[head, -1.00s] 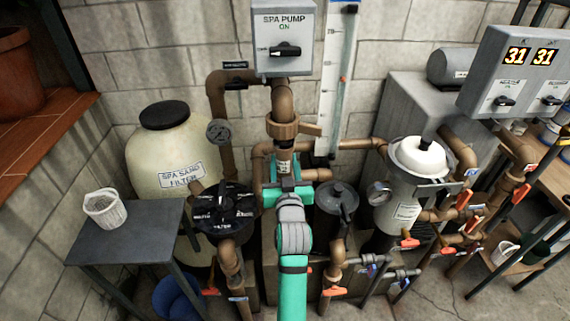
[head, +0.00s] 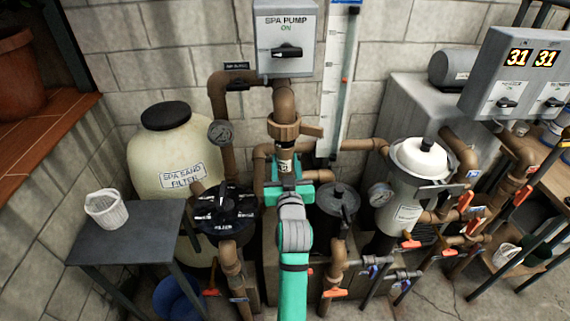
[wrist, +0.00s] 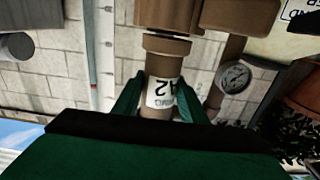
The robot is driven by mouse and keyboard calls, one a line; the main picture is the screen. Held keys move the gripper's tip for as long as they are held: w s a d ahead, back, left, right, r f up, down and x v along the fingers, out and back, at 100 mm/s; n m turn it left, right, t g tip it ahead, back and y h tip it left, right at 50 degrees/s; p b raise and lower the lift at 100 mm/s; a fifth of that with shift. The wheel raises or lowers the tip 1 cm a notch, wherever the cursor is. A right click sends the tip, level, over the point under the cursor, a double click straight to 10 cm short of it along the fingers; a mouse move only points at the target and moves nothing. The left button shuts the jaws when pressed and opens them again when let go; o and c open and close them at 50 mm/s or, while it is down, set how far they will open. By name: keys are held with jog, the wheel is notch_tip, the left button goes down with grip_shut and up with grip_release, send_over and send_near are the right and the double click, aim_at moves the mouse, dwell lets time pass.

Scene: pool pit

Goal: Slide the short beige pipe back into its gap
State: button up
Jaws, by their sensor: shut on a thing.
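The short beige pipe (head: 286,154) stands roughly upright in the head view, under the brown union (head: 284,130) with its side handle. It carries a white label, which reads A2 upside down in the wrist view (wrist: 160,92). My gripper (head: 288,183) is shut on the pipe, with one green finger on each side of it in the wrist view (wrist: 161,105). In the wrist view one pipe end meets or nearly meets a brown collar (wrist: 167,44). My gripper hides the other end there. I cannot tell whether the pipe is seated.
The spa pump switch box (head: 286,42) hangs above. A black-topped filter valve (head: 224,210) stands left of my gripper and a dark canister (head: 338,208) right. A pressure gauge (head: 221,133) is at upper left. A grey side table (head: 140,240) holds a white basket (head: 106,209).

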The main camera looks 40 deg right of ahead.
jog(key=shift+w+d, duration=0.35)
jog(key=shift+w, duration=0.15)
jog(key=shift+w, duration=0.1)
jog(key=shift+c, duration=0.4)
jog(key=shift+w+d, duration=0.1)
jog(key=shift+c, duration=0.5)
jog(key=shift+w+d, duration=0.1)
jog(key=shift+w, duration=0.1)
grip_shut()
jog(key=shift+w+d+f, duration=0.15)
jog(key=shift+w+f, duration=0.05)
jog(key=shift+w+f, duration=0.1)
jog(key=shift+w, duration=0.1)
jog(key=shift+s+d, duration=0.1)
dwell(0.6)
jog(key=o, duration=1.3)
grip_release()
jog(key=shift+o, duration=0.4)
